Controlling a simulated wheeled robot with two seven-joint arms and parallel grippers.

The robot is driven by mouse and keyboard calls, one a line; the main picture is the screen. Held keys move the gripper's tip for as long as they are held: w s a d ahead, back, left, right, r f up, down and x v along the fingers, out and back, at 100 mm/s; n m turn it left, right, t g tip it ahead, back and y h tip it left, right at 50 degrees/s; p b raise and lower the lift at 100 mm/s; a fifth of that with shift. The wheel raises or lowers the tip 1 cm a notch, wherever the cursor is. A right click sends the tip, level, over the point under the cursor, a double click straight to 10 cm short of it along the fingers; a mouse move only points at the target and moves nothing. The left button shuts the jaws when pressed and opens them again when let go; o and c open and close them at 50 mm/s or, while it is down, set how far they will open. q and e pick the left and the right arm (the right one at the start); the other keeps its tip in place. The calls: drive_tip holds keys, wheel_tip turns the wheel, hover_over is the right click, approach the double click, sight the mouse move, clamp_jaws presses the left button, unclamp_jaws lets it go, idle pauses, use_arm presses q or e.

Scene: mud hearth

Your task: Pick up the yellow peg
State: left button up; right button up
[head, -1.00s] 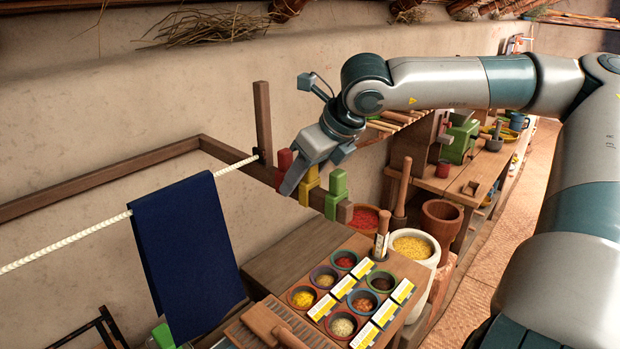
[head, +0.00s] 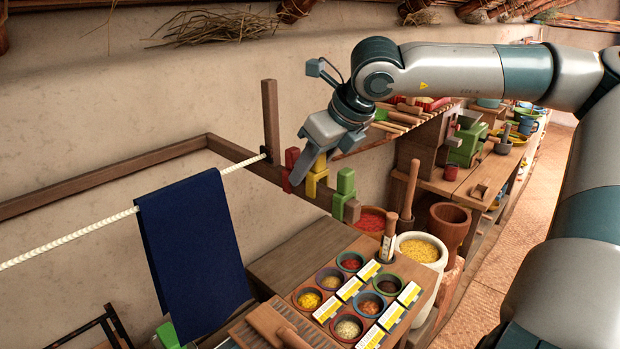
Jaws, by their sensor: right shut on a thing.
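The yellow peg (head: 316,178) is at the wooden rail (head: 270,180), between the red peg (head: 291,160) on the left and the green peg (head: 345,187) on the right. My right gripper (head: 307,168) reaches down over it from above and is shut on it. One finger shows in front, between the red and yellow pegs; the other is mostly hidden. The gripper covers part of the yellow peg's upper left. I cannot tell whether the peg's lower end is clear of the rail. My left gripper is not in view.
A dark blue cloth (head: 192,250) hangs on a white rope (head: 70,240) left of the rail. Below the pegs stands a spice board (head: 395,271) with several bowls and yellow-and-white labels. A workbench (head: 452,185) with pots runs along the right.

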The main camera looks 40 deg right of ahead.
wheel_tip(320, 180, up, 2)
drive_tip(key=shift+r+b, duration=0.15)
drive_tip(key=shift+b, duration=0.55)
drive_tip(key=s+d+r+b, duration=0.4)
drive_tip(key=d+r, duration=0.3)
drive_tip(key=d, duration=0.4)
drive_tip(key=shift+s+a+f, duration=0.1)
drive_tip(key=shift+s, duration=0.1)
idle(0.8)
